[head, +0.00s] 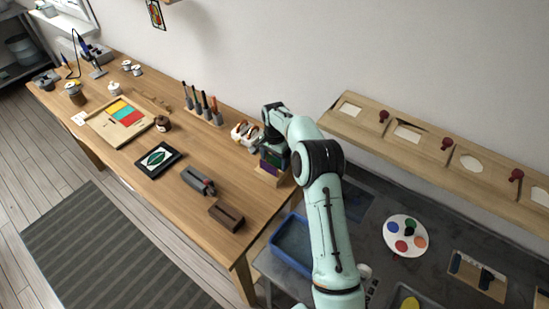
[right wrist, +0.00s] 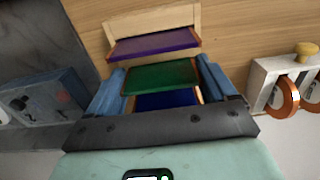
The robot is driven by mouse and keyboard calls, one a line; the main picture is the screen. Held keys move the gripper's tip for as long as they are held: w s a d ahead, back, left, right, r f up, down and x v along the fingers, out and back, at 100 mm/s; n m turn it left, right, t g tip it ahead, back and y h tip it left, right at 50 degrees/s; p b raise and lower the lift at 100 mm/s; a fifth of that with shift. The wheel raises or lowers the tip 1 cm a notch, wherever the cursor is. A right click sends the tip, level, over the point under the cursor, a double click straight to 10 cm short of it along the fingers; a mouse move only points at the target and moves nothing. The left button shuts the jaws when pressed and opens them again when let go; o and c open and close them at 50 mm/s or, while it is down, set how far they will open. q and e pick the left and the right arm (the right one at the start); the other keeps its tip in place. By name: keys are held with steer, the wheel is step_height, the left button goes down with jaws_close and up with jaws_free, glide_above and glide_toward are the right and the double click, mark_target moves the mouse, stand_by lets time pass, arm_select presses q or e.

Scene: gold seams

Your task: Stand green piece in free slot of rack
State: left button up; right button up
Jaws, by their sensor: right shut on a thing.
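The wooden rack (head: 264,180) stands at the right end of the wooden table, and its pale frame shows at the top of the right wrist view (right wrist: 150,20). A purple piece (right wrist: 152,43) stands at its near end and also shows in the head view (head: 268,168). My right gripper (right wrist: 162,82) is shut on the green piece (right wrist: 160,77), between its two blue fingers. The green piece is at the rack, between the purple piece and a blue piece (right wrist: 166,100). Its lower edge is hidden, so I cannot tell whether it sits in a slot. My left gripper is out of view.
A white holder with orange rings (head: 241,133) stands close beside the rack; it shows in the right wrist view too (right wrist: 262,85). Upright tools (head: 205,105) stand behind. A dark brown block (head: 226,214) lies nearer the front edge. A wall shelf (head: 400,135) is at right.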

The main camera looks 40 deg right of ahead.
steer(key=shift+f, duration=0.3)
steer(key=o, duration=0.9)
steer(key=shift+c, duration=0.2)
steer(key=shift+r, duration=3.55)
